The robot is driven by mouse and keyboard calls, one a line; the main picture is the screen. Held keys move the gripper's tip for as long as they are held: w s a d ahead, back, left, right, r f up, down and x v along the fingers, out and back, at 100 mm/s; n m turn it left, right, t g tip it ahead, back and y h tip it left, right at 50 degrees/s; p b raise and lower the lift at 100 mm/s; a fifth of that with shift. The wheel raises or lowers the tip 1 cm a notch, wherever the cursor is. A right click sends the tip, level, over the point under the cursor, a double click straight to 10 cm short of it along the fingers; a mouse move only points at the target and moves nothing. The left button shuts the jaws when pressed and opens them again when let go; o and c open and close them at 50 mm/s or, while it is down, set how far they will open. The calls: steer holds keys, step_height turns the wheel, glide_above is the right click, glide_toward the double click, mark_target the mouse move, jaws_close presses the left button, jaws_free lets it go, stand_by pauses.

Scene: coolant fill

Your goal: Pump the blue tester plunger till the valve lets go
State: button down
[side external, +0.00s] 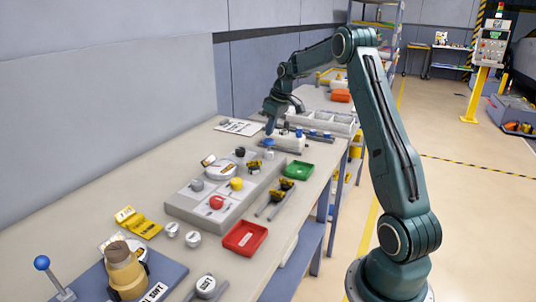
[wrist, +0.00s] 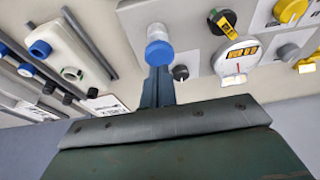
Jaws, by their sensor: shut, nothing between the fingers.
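The blue tester plunger (side external: 269,143) is a round blue cap on a pale stem, upright at the far end of the grey fixture block. In the wrist view the blue cap (wrist: 159,53) sits right at the tip of my fingers. My gripper (side external: 269,129) points down just above the cap, its fingers shut and empty. The fingers also show in the wrist view (wrist: 157,80). I cannot tell whether they touch the cap. A white round gauge (wrist: 238,58) with a red mark is beside the plunger; its reading is too small to make out.
The grey fixture block (side external: 185,208) carries red, yellow and dark knobs. A green tray (side external: 299,170) and a red tray (side external: 245,238) lie along the bench's right side. A blue-ball lever (side external: 41,263) stands at the front left. Parts with blue caps (wrist: 40,49) lie beyond the plunger.

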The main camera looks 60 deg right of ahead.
mark_target(271, 140)
steer(key=shift+f, duration=0.75)
steer(key=shift+f, duration=1.45)
steer(key=shift+r, duration=0.6)
steer(key=w+v, duration=0.1)
steer(key=v, duration=1.2)
steer(key=shift+r, duration=0.25)
